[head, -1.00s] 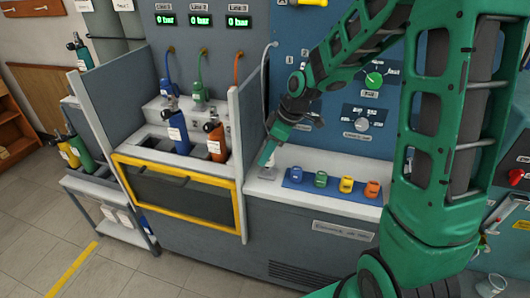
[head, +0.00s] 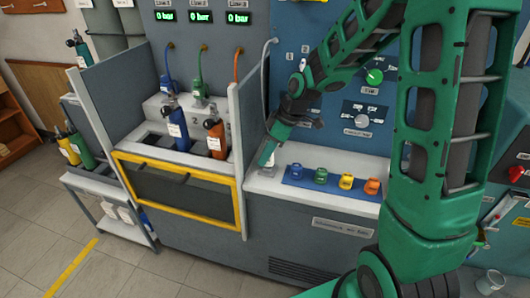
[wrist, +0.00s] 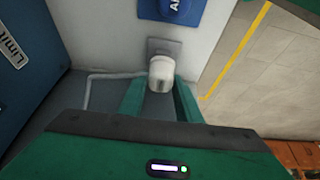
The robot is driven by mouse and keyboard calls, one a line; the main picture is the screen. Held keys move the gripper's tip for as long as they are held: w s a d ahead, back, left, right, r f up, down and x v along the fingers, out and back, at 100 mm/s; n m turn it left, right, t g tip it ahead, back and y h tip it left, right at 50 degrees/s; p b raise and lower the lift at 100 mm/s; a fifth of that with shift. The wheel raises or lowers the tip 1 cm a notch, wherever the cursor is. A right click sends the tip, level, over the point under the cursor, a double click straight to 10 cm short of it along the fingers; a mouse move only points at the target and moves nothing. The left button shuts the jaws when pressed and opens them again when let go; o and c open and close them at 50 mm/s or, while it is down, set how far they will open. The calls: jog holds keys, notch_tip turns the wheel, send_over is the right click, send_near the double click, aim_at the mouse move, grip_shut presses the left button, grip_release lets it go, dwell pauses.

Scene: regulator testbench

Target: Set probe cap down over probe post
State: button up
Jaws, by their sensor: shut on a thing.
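The probe cap (wrist: 161,72) is a small off-white rounded cylinder at the centre of the wrist view. My gripper (wrist: 161,92) is shut on it, with one green finger on each side. A grey square plate (wrist: 165,46) shows just beyond the cap on the light worktop. The probe post cannot be made out, so I cannot tell whether the cap is over it. In the head view my gripper (head: 267,157) points down, low over the left end of the white worktop (head: 262,184); the cap is too small to judge there.
A blue strip (head: 295,183) with blue, green, yellow and orange caps lies to the right of my gripper. A pale upright panel (head: 240,150) stands close on its left. A grey hose (head: 266,60) hangs behind. The knob panel (head: 345,130) rises at the back.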

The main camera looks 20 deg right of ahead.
jog(key=shift+f, duration=0.5)
jog(key=o, duration=1.3)
jog(key=shift+c, duration=0.2)
jog(key=shift+r, duration=0.1)
jog(key=v, duration=1)
jog(key=shift+d+r, duration=0.15)
jog(key=shift+r, duration=0.1)
jog(key=shift+s, duration=0.15)
